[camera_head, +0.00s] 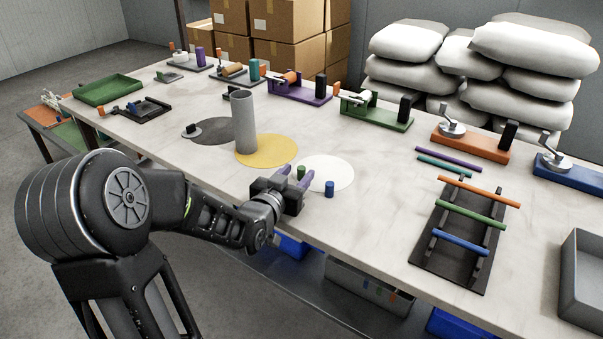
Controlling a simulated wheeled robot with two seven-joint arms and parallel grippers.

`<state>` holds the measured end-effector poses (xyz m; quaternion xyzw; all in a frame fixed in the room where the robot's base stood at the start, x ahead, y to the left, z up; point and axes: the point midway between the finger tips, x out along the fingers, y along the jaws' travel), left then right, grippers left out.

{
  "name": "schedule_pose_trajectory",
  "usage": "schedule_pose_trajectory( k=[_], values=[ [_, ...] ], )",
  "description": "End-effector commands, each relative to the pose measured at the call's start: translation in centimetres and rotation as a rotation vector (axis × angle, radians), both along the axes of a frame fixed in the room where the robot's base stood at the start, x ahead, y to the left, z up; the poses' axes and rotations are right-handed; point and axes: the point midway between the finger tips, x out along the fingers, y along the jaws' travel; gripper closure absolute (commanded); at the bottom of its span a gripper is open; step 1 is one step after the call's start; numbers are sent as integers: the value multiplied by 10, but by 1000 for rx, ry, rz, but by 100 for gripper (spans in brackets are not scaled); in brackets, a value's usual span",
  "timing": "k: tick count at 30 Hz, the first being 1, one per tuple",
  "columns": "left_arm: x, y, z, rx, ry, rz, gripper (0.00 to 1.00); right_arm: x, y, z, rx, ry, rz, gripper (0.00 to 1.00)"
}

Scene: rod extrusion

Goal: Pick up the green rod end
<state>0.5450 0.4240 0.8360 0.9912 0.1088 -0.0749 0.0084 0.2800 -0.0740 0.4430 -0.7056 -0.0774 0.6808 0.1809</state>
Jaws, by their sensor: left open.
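The green rod end (301,171) is a small upright cylinder on the table, at the near edge of the white round mat (326,172). It is partly hidden by my left gripper. My left gripper (295,177) is open, with its two purplish fingertips close to the green rod end, one to each side of it in the picture. Whether they touch it cannot be told. A blue rod end (329,189) stands just right of the gripper. My right gripper is not in view.
A grey upright tube (244,122) stands by the yellow mat (272,150), left of the gripper. A black rack (450,250) with orange, green and blue rods is at the right. Coloured press stations (376,115) line the back. The table's front edge is close to the gripper.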

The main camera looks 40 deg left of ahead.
Motion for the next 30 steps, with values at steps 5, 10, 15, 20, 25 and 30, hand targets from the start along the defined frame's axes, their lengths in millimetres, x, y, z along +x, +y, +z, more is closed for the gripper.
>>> schedule_pose_trajectory(
  k=[5, 10, 15, 20, 25, 30],
  values=[
    [16, 3, -3, 0, 0, -1, 55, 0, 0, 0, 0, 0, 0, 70],
    [16, 3, -2, 0, 0, 0, 55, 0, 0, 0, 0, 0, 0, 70],
    [16, 3, -2, 0, -1, 0, 55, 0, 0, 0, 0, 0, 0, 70],
    [16, 3, -2, 0, -1, 0, 55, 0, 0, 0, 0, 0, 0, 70],
    [16, 3, -2, 0, -1, 0, 61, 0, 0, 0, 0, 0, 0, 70],
    [16, 3, -2, 0, -1, 0, 75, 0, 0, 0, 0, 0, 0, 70]
  ],
)
